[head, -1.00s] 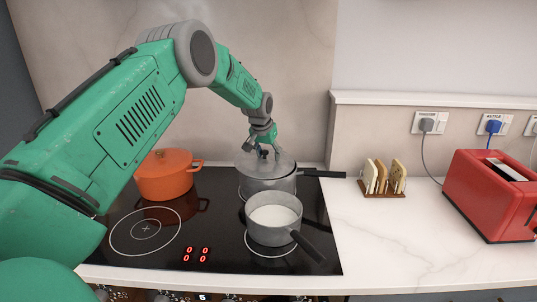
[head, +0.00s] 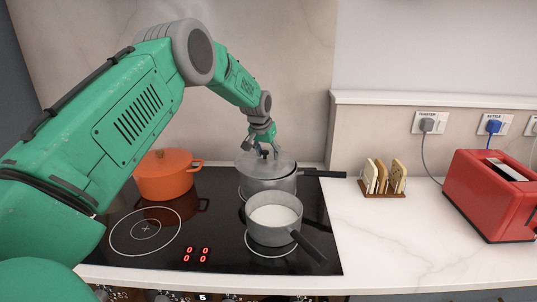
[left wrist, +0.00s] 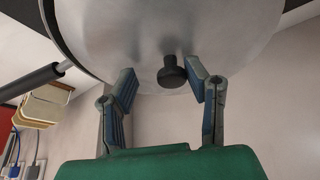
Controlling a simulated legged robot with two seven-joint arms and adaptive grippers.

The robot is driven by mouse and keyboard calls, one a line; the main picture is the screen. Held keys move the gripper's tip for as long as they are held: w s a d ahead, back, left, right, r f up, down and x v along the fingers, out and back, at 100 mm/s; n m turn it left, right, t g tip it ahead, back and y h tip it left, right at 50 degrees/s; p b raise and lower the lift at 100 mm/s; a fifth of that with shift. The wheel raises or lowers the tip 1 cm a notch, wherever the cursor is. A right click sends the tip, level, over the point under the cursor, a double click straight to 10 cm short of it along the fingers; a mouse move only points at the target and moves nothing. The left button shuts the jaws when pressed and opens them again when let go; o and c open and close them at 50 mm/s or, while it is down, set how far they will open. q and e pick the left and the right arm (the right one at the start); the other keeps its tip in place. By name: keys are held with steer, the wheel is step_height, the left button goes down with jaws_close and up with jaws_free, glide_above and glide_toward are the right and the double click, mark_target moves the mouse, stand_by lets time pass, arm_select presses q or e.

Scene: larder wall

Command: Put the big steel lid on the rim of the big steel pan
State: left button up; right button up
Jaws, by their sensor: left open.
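The big steel lid (head: 279,163) lies on the big steel pan (head: 268,185) at the back right of the hob and looks level. In the left wrist view the lid (left wrist: 140,35) fills the top, with its dark knob (left wrist: 172,73). My left gripper (head: 265,152) is just above the lid at the knob. In the left wrist view its fingers (left wrist: 161,82) are apart, with the knob between them, closer to the right-hand finger. The far side of the pan's rim is hidden. My right gripper is not in view.
A small pan of white liquid (head: 272,217) stands in front, its black handle pointing front right. An orange pot (head: 165,178) is at the back left. A toast rack (head: 383,178) and red toaster (head: 490,195) stand on the right counter. The hob's front left is clear.

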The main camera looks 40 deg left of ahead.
arm_select(q)
steer(key=v, duration=1.1)
steer(key=shift+s+r+b, duration=0.2)
steer(key=shift+r+b, duration=0.1)
steer(key=shift+b, duration=0.1)
steer(key=shift+a+f, duration=0.1)
steer(key=shift+a, duration=0.1)
steer(key=shift+d, duration=0.1)
